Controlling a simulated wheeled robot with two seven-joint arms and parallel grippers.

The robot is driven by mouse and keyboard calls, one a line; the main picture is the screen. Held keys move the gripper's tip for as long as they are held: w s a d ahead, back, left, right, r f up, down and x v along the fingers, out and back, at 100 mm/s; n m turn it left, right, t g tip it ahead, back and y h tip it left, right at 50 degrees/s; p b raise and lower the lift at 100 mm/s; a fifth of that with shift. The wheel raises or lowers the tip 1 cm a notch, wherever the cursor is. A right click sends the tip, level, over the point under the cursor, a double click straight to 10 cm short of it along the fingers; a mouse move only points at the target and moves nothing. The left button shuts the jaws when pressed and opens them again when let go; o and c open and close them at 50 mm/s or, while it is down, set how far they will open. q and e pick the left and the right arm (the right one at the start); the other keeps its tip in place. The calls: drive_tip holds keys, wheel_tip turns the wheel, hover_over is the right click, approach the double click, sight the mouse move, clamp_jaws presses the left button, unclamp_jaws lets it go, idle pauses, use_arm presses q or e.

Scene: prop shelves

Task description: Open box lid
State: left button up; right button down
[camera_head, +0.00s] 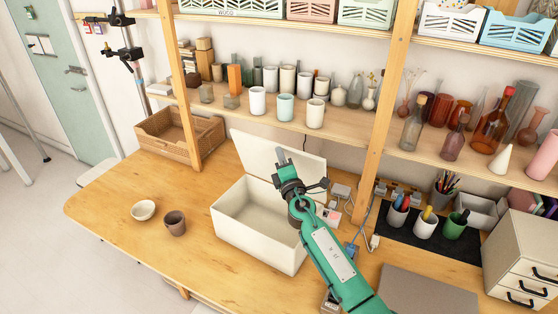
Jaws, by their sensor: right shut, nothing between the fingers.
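A white box (250,236) stands on the wooden table, and its pale inside shows from above. Its lid (262,148) stands raised at the back edge, leaning back toward the shelf. My right gripper (282,158) is shut and holds nothing. It is over the right part of the box, with its fingertips in front of the lid; I cannot tell whether they touch it. My green right arm hides the box's right back corner and part of the lid. My left gripper is not in view.
A bowl (143,210) and a brown cup (175,223) stand left of the box. A wicker basket (207,142) is at the back left. Pen cups (425,223) on a black mat and a drawer unit (520,270) stand on the right. Shelves with vases rise behind.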

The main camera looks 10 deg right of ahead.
drive_tip(key=w+d+r+m+b, duration=0.1)
drive_tip(key=w+d, duration=0.7)
drive_tip(key=w, duration=0.2)
drive_tip(key=shift+d+r+g, duration=0.25)
drive_tip(key=shift+d+g, duration=0.05)
drive_tip(key=shift+d, duration=0.1)
idle(0.7)
drive_tip(key=shift+h, duration=0.4)
